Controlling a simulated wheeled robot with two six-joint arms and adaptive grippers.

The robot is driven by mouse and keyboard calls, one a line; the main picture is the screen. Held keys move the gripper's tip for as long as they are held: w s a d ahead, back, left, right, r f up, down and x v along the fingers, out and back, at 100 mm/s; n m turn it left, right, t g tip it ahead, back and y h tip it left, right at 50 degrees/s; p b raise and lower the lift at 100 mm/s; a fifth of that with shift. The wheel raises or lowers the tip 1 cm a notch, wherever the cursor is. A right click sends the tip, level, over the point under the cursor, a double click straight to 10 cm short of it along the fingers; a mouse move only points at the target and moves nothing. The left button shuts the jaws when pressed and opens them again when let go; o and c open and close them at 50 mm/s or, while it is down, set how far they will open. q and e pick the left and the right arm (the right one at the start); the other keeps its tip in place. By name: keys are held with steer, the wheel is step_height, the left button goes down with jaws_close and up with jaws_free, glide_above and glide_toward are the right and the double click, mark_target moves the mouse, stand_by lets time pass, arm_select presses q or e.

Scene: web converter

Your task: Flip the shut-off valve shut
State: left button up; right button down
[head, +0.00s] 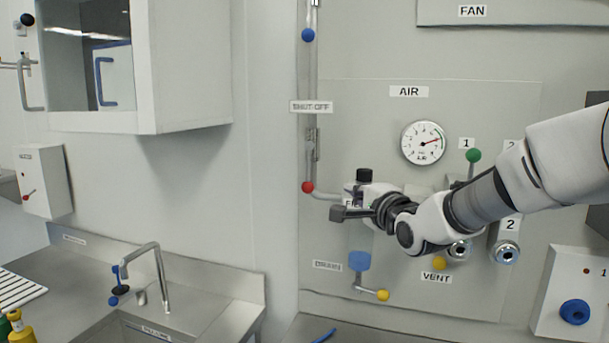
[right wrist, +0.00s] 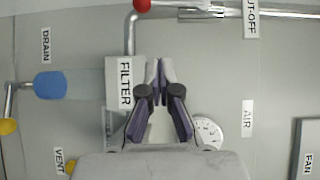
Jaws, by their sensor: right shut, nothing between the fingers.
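The shut-off valve (head: 311,140) sits on a vertical pipe below its SHUT-OFF label (head: 311,106). Its lever hangs down along the pipe and ends in a red ball (head: 307,187). In the right wrist view, which is turned sideways, the red ball (right wrist: 142,5) is at the top edge and only partly in frame. My right gripper (head: 340,213) is shut and empty, to the right of and a little below the red ball, apart from it. In the right wrist view its fingertips (right wrist: 160,66) meet beside the FILTER label (right wrist: 125,83). My left gripper is not in view.
A blue ball handle (head: 308,35) is higher on the pipe. A wall cabinet (head: 185,70) and sink counter are left. Left of the pipe is bare wall.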

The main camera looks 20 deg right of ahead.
steer(key=s, duration=0.1)
steer(key=p, duration=0.5)
glide_toward(308, 169)
steer(key=w+d+f, duration=0.1)
steer(key=w+d, duration=0.3)
steer(key=w+a+p, duration=0.2)
steer(key=w, duration=0.1)
steer(key=shift+a+f, duration=0.2)
steer(key=shift+a, duration=0.1)
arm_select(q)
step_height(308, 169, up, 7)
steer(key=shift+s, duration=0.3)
arm_select(e)
steer(key=shift+a, duration=0.4)
steer(key=shift+w+d+f, duration=0.1)
steer(key=shift+d+f, duration=0.05)
arm_select(q)
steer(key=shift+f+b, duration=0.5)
steer(key=shift+b, duration=0.05)
arm_select(e)
steer(key=shift+a+m+t, duration=0.25)
steer(key=shift+m+t, duration=0.05)
arm_select(q)
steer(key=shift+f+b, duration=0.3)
steer(key=shift+b, duration=0.05)
arm_select(e)
steer(key=shift+w+f, duration=0.1)
